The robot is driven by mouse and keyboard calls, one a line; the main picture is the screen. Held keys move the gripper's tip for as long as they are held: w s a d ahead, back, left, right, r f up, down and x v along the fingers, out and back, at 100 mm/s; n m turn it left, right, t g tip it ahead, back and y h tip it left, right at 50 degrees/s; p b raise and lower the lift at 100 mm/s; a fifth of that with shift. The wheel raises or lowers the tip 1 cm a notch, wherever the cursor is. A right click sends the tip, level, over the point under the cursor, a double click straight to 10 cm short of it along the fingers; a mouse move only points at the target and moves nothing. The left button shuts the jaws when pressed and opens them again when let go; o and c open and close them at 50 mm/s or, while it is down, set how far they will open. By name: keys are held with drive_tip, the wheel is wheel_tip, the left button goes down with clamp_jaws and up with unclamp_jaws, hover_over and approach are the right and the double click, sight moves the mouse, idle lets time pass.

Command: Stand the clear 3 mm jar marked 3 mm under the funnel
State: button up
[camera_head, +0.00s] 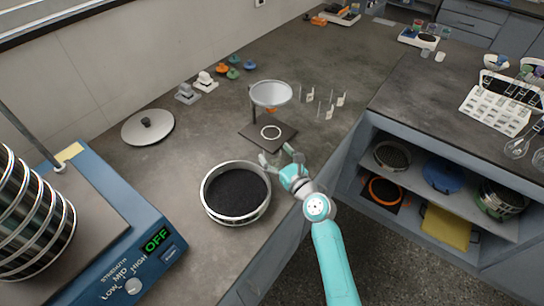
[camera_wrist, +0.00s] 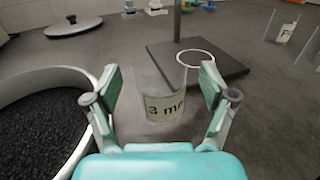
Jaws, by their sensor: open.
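The clear jar with a "3 mm" label (camera_wrist: 165,107) stands upright on the bench in the wrist view, in front of the stand's dark base plate (camera_wrist: 232,70). My gripper (camera_wrist: 159,82) is open, with one finger on each side of the jar and gaps visible; nothing is gripped. In the head view, my gripper (camera_head: 277,155) is low over the bench, just in front of the base plate (camera_head: 252,137). The funnel (camera_head: 271,93) is above that plate, which bears a white ring (camera_head: 271,132). The ring has no jar on it.
A round sieve of black grains (camera_head: 236,192) stands close to the left of my gripper. Other clear labelled jars (camera_head: 325,107) stand to the right of the funnel. A lid (camera_head: 148,127) and the blue shaker (camera_head: 110,245) are at the left. The bench's edge is close on the right.

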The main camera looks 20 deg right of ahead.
drive_tip(key=shift+w+a, duration=0.1)
drive_tip(key=shift+w, duration=0.45)
drive_tip(key=shift+r, duration=0.1)
drive_tip(key=c, duration=1.4)
